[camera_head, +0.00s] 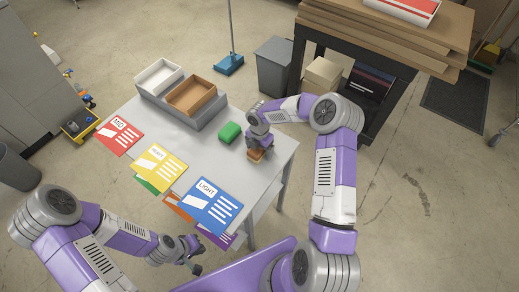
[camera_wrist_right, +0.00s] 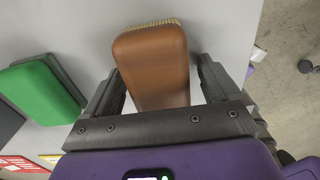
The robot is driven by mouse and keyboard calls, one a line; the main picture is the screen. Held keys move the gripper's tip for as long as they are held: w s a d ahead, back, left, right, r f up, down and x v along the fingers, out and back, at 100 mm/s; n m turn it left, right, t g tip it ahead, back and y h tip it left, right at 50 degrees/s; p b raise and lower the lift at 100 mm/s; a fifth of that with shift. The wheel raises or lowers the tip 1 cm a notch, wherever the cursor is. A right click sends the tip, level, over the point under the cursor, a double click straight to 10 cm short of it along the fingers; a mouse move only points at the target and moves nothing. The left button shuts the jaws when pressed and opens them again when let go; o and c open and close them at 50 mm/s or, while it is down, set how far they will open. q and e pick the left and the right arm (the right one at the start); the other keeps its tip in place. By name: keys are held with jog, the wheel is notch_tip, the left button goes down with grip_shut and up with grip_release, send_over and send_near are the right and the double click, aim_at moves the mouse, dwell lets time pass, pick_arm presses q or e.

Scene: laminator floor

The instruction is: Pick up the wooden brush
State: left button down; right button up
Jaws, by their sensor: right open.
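The wooden brush (camera_wrist_right: 152,65) is a brown block with pale bristles at its far edge. It lies on the grey table (camera_head: 270,180) and fills the space between my right gripper's fingers in the right wrist view. In the head view, part of the brush (camera_head: 256,156) shows below my right gripper (camera_head: 260,147), which comes down from above.
A green block (camera_head: 229,132) lies left of the brush, also in the right wrist view (camera_wrist_right: 38,93). A white tray (camera_head: 158,77) and a brown tray (camera_head: 190,95) stand at the back. Red (camera_head: 118,135), yellow (camera_head: 158,165) and blue (camera_head: 213,205) cards lie along the left edge.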

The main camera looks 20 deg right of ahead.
jog(key=shift+r, duration=0.1)
jog(key=c, duration=1.6)
